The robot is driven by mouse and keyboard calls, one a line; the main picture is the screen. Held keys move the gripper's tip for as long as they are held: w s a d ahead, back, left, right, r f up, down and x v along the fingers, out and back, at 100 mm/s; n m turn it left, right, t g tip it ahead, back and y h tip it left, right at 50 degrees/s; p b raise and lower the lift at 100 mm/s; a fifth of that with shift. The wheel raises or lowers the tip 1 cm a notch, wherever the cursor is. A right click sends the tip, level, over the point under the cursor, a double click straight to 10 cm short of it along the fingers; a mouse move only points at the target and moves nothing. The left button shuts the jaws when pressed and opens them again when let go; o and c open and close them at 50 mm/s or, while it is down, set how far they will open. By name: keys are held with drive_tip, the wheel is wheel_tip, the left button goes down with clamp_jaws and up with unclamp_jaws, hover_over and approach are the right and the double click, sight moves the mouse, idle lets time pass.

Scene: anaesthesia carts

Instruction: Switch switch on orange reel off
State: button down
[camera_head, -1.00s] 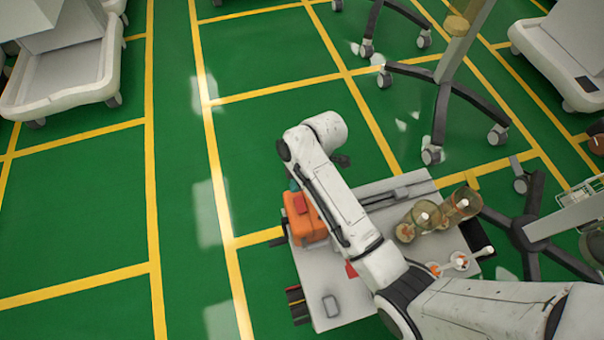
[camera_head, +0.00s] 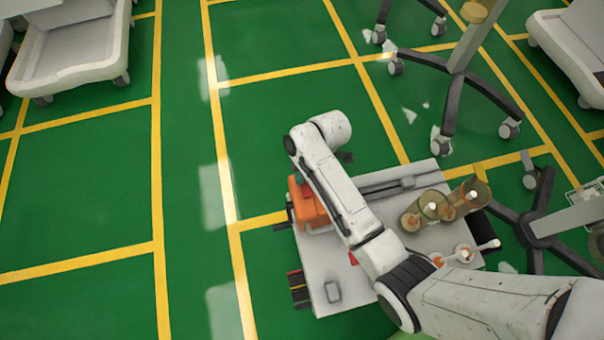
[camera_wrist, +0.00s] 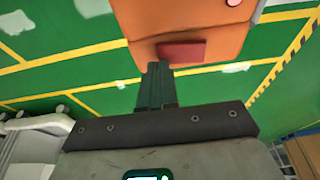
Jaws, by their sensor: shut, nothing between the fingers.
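The orange reel (camera_head: 311,214) is a boxy orange body on the left part of the grey cart top (camera_head: 372,290), partly covered by my arm in the head view. In the wrist view the orange reel (camera_wrist: 215,38) fills the top middle. The red switch (camera_wrist: 185,52) is a flat rectangle on its near side. My gripper (camera_wrist: 158,70) is shut and empty. Its dark fingertips are at the left end of the red switch; I cannot tell if they touch it.
A wheeled stand (camera_head: 449,110) is behind the cart. A pale cart (camera_head: 70,60) stands far left. Green floor left of the cart is free.

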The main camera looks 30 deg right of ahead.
drive_tip(key=shift+r+p, duration=0.85)
drive_tip(key=shift+p, duration=0.1)
